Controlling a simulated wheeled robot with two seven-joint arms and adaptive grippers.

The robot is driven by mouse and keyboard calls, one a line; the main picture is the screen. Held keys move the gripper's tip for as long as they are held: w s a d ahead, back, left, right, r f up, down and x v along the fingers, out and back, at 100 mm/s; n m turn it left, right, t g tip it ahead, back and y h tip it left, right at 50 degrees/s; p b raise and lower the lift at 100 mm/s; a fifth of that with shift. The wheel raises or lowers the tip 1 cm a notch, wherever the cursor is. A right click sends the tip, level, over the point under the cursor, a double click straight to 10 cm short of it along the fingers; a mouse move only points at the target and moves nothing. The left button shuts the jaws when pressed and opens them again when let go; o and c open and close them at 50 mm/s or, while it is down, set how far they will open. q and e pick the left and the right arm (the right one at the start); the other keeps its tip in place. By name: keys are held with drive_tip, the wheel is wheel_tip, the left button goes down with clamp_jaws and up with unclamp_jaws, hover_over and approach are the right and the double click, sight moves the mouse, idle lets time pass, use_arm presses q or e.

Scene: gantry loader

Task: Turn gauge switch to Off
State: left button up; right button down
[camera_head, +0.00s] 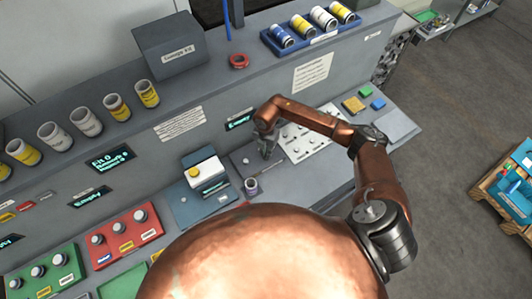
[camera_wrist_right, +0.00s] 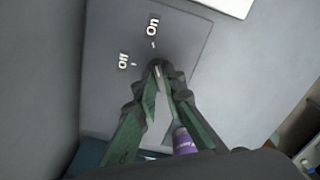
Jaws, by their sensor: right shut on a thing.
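The gauge switch (camera_wrist_right: 158,72) is a dark knob with a pale mark on a grey plate (camera_wrist_right: 105,40) in the right wrist view. White "On" and "Off" labels with small ticks are on the plate beyond the knob. My right gripper (camera_wrist_right: 160,80) is shut on the switch, its green-and-black fingers on either side of it and partly hiding it. I cannot tell exactly which tick the switch points to. In the head view my right gripper (camera_head: 266,150) reaches down to the same plate (camera_head: 241,159) and hides the knob. My left gripper is not in view.
A small purple-banded container (camera_head: 251,186) stands close to my right gripper; it also shows in the wrist view (camera_wrist_right: 185,142).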

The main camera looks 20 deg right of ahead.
drive_tip(key=shift+f+n+b, duration=0.15)
drive_tip(key=shift+n+b, duration=0.55)
drive_tip(key=shift+n, duration=0.2)
drive_tip(key=n+b, duration=0.2)
drive_tip(key=n, duration=0.1)
drive_tip(key=shift+n+b, duration=0.3)
drive_tip(key=shift+b, duration=0.05)
drive_tip(key=n+b, duration=0.3)
drive_tip(key=n, duration=0.1)
drive_tip(key=shift+n+b, duration=0.65)
drive_tip(key=shift+n, duration=0.35)
drive_tip(key=shift+r, duration=0.2)
drive_tip(key=c, duration=2)
unclamp_jaws()
